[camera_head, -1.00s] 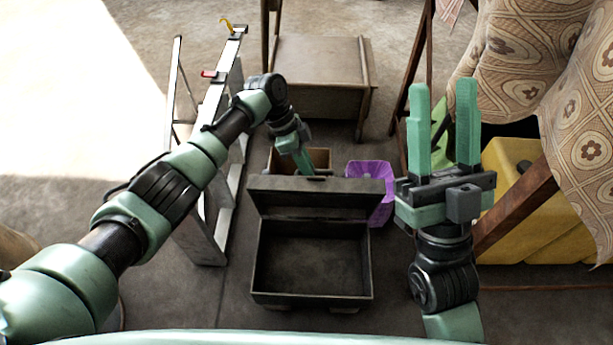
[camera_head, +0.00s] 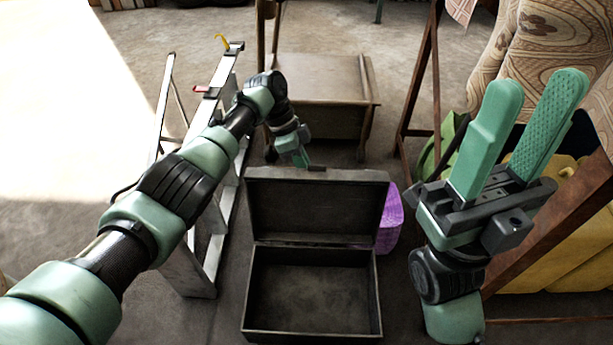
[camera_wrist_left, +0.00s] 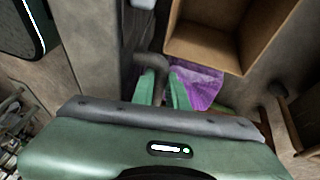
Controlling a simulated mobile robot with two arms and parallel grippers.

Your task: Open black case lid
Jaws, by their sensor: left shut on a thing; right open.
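The black case (camera_head: 312,335) stands on the floor in front of me, empty inside, with its lid (camera_head: 318,208) raised, standing up along the far side. My left gripper (camera_head: 302,163) is at the lid's top edge, behind it, and shut there; its fingertips are partly hidden in the head view. In the left wrist view, the green fingers (camera_wrist_left: 165,92) close around a dark curved piece (camera_wrist_left: 152,64) that looks like the lid's handle. My right gripper (camera_head: 530,125) is open and empty, raised at the right, apart from the case.
A purple container (camera_head: 390,220) stands close behind the case's right side. A step ladder (camera_head: 212,150) is left of the case. A wooden cabinet (camera_head: 318,85) is further back. An open brown box (camera_wrist_left: 215,45) shows in the left wrist view. Patterned cloth (camera_head: 535,50) hangs at right.

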